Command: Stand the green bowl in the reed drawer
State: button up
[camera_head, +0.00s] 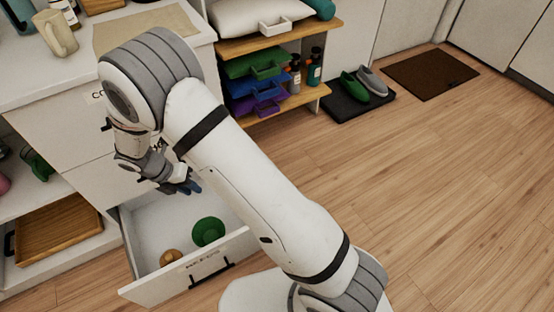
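A green bowl (208,231) rests inside the open drawer (226,252), toward its front right. It looks round from above; I cannot tell for sure whether its opening faces up. The drawer is white with a dark handle and a small label that is too small to read surely. My gripper (187,187) hangs over the back part of the drawer, behind the bowl and apart from it. Its fingertips look bluish and are partly hidden by my arm, so their opening is unclear. I see nothing held in it.
A small brown round thing (171,257) lies in the drawer's front left. A beige mug (56,34) and a mat (145,30) are on the counter above. A wooden tray (62,232) sits on the low left shelf. Shoes (364,84) stand at the back; the right floor is clear.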

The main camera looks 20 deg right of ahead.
jog(key=s+d+r+m+y, duration=0.3)
jog(key=d+r+m, duration=1.2)
jog(key=r+m, duration=0.1)
jog(key=s+d+r+m+y, duration=0.1)
jog(key=s+d+r+m, duration=0.2)
jog(key=s+d+m, duration=0.2)
jog(key=s+d+r+m+t, duration=0.1)
jog(key=s+d+r+m, duration=0.2)
jog(key=s+d+m, duration=0.2)
jog(key=s+m, duration=0.3)
jog(key=m, duration=0.3)
jog(key=shift+r+y, duration=0.4)
